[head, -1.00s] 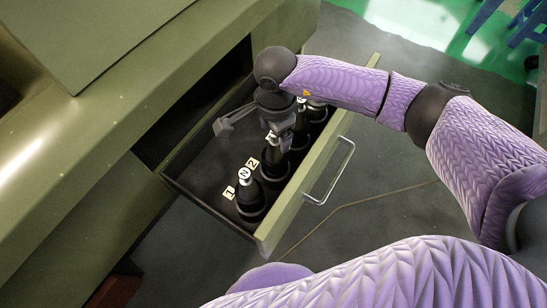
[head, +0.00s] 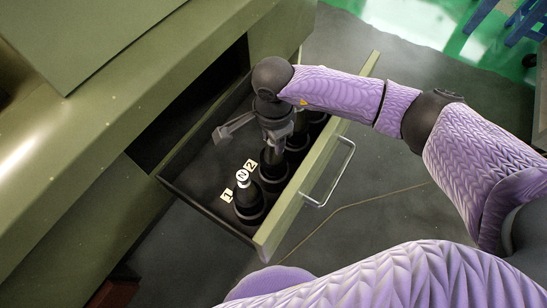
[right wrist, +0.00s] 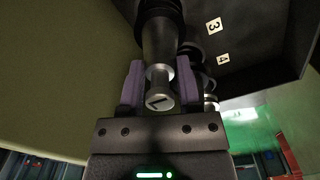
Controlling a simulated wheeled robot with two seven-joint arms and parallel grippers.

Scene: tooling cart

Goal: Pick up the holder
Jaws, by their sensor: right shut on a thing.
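Dark tool holders stand in a row in an open drawer (head: 205,196). The nearest holder (head: 248,204), with a pale lettered top, stands free beside label 1. My right gripper (head: 277,143) reaches down into the drawer and is shut on the top of the second holder (head: 272,168), beside label 2. In the right wrist view, the jaws (right wrist: 160,85) clasp this holder's silver neck (right wrist: 159,102), with a dark letter on its end. Its dark body runs away from the jaws. It appears upright; whether its base is seated is hidden. My left gripper is not in view.
More holders (head: 299,138) stand just behind the held one, partly hidden by my gripper. Labels 3 (right wrist: 212,26) and 4 (right wrist: 223,58) show on the drawer floor. The drawer front with its handle (head: 330,180) borders the row; the green cabinet (head: 110,120) rises at left.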

